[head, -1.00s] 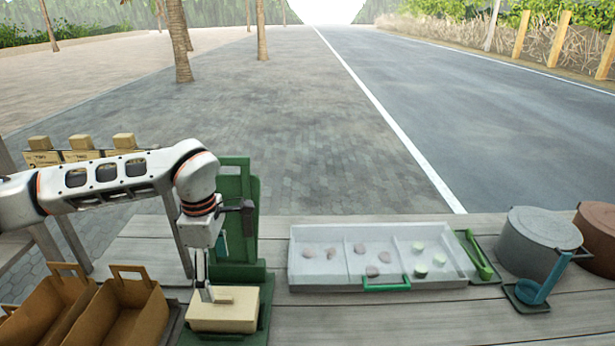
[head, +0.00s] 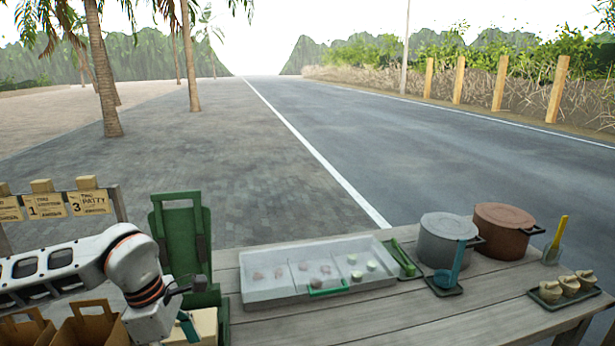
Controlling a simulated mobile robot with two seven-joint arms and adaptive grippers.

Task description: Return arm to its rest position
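My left arm (head: 85,262) comes in from the left edge, and its wrist (head: 140,275) bends down toward the bottom edge. The fingers of my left gripper lie below the picture, so I cannot see whether they are open or shut. A pale tan block (head: 206,322) shows just right of the wrist, in front of a green stand (head: 182,235). A small teal part (head: 188,328) sits between wrist and block. My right arm and gripper are not in view.
Brown paper bags (head: 88,325) stand under my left arm, with order cards (head: 90,200) behind. A divided tray (head: 262,298) with food pieces is mid-table. Grey (head: 442,240) and brown (head: 503,230) pots and a small dark tray (head: 560,303) are at right. The front table is clear.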

